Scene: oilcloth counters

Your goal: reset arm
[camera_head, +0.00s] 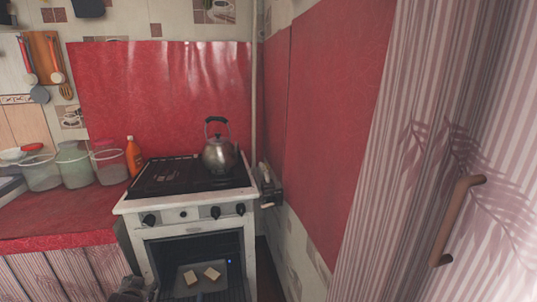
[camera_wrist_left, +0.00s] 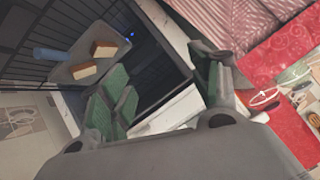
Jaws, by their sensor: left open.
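My left gripper (camera_head: 130,291) shows at the bottom of the head view, in front of the stove's left side and partly cut off by the picture's edge. In the left wrist view its green-padded fingers (camera_wrist_left: 160,92) are spread apart with nothing between them. The oven of the white stove (camera_head: 185,222) is open. Inside lies a grey tray (camera_head: 203,268) with two bread-like pieces, a left one (camera_head: 191,278) and a right one (camera_head: 212,273). The left wrist view shows this tray with a blue handle (camera_wrist_left: 50,54), apart from the fingers. My right gripper is in neither view.
A metal kettle (camera_head: 219,154) stands on the stove top. An orange bottle (camera_head: 133,157) and several jars (camera_head: 75,165) stand on the red counter (camera_head: 70,212) at left. A striped door or panel with a brown handle (camera_head: 457,222) fills the right side.

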